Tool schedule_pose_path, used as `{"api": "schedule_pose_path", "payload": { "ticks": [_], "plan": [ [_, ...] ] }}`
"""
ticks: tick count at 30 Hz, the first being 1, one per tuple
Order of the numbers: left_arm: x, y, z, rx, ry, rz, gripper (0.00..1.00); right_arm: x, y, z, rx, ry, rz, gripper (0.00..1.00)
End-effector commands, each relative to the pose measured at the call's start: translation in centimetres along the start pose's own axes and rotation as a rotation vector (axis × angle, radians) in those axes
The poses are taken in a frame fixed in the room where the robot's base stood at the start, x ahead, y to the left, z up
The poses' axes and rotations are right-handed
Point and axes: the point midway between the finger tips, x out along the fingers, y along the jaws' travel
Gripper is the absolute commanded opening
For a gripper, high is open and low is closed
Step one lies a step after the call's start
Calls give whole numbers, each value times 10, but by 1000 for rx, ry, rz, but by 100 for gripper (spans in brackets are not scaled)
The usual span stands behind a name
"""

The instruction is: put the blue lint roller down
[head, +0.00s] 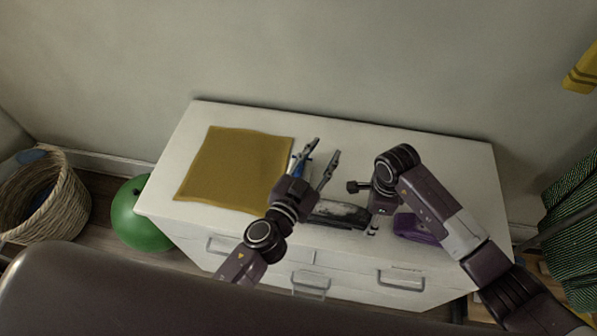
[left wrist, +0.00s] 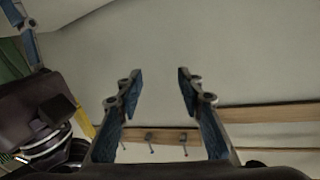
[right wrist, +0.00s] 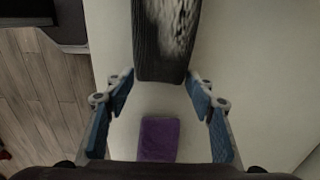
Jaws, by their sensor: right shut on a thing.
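My right gripper (head: 365,209) points down at the dresser and is shut on the near end of a dark thing with a mottled white top (head: 338,213). In the right wrist view this thing (right wrist: 162,45) sits between the fingertips (right wrist: 161,78).
The white dresser (head: 460,165) carries a mustard cloth (head: 235,165) on the left and a purple block (head: 417,229) beside my right gripper. Its back right top is clear. A green ball (head: 142,215) and a wicker basket (head: 65,205) stand on the floor to the left.

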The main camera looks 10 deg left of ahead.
Motion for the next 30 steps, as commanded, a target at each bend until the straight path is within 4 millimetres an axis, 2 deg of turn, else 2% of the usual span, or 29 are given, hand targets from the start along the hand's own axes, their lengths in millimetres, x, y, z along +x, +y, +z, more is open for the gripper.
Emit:
{"api": "schedule_pose_path", "payload": {
  "ticks": [1,3,6,9,11,14,21,30],
  "plan": [
    [-14,-6,24,-65,-71,-54,35,2,2,1,-1,-1,4,14],
    [-31,-14,52,-139,-158,-122,35,2,2,1,-1,-1,4,14],
    [-52,-21,83,-214,-254,-194,35,2,2,1,-1,-1,4,14],
    [-66,-24,102,-255,-313,-235,35,2,2,1,-1,-1,4,14],
    [-68,-26,109,-266,-331,-249,35,2,2,1,-1,-1,4,14],
    [-59,-28,115,-271,-340,-255,35,2,2,1,-1,-1,4,14],
    [-23,-36,129,-269,-339,-254,35,1,2,1,-1,-1,4,14],
    [-3,-40,136,-269,-337,-253,35,1,1,0,-1,-1,3,14]
  ]
}}
